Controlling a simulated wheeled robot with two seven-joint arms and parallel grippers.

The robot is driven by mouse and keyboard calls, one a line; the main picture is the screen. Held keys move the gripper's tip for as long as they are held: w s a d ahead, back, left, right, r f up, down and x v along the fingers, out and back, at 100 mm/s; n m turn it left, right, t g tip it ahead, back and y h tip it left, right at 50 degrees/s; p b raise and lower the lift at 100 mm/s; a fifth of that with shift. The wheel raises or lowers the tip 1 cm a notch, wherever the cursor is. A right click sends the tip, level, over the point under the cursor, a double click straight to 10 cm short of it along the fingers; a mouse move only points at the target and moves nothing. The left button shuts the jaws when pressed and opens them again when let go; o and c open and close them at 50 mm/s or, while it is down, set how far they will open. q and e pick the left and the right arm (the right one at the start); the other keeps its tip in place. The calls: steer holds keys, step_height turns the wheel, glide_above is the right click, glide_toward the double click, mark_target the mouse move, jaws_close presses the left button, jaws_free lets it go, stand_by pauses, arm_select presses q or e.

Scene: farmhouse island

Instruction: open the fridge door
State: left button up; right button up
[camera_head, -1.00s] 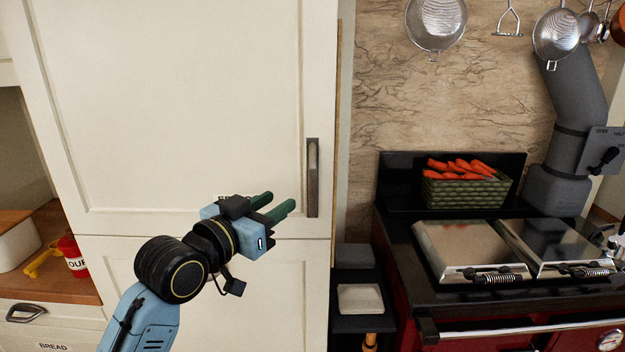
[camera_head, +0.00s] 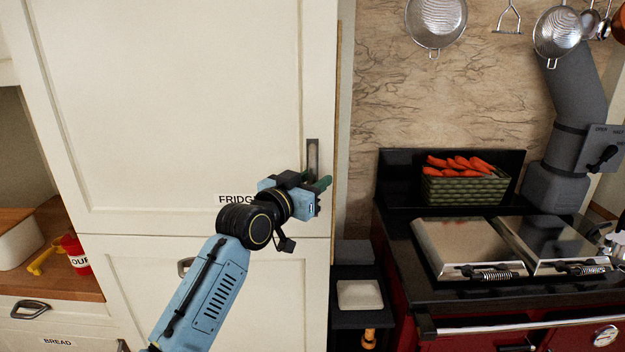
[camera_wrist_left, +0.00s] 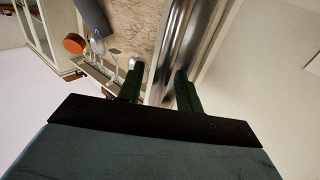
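The cream fridge door (camera_head: 180,110) fills the left half of the head view and is shut, with a "FRIDGE" label (camera_head: 233,199) partly hidden by my wrist. Its upright metal handle (camera_head: 313,152) is at the door's right edge. My left gripper (camera_head: 320,184) is at the lower part of the handle and hides that end. In the left wrist view the green fingers (camera_wrist_left: 158,88) stand apart, open, with the handle (camera_wrist_left: 180,45) running between them. I cannot tell whether they touch it. My right gripper is not in view.
A dark red range cooker (camera_head: 470,325) with two metal lids stands on the right, carrying a basket of carrots (camera_head: 465,187). Sieves (camera_head: 437,22) hang above. A wooden counter (camera_head: 75,285) is at the left. The space before the fridge door looks clear.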

arm_select(q)
jaws_close()
stand_by(0.4)
